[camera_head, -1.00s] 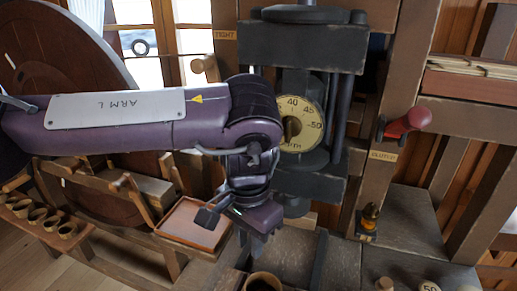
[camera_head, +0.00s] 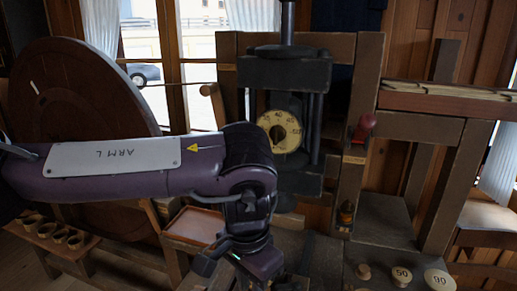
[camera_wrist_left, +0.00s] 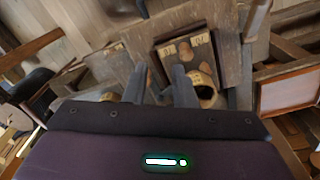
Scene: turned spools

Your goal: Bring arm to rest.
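My left arm (camera_head: 130,170), labelled ARM L, reaches in from the left in the head view. Its gripper (camera_head: 245,268) hangs down near the bottom edge, in front of the dark press frame; the fingertips are hard to make out there. In the left wrist view the two grey fingers of the left gripper (camera_wrist_left: 158,86) stand apart, with nothing seen between them. A wooden ring or cup (camera_wrist_left: 206,88) shows just right of the right finger, and I cannot tell its distance. My right gripper is in neither view.
A press with a round dial (camera_head: 280,131) stands behind the arm. A shallow tray (camera_head: 194,226) lies left of the gripper. Numbered round pieces (camera_head: 402,276) sit at lower right.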

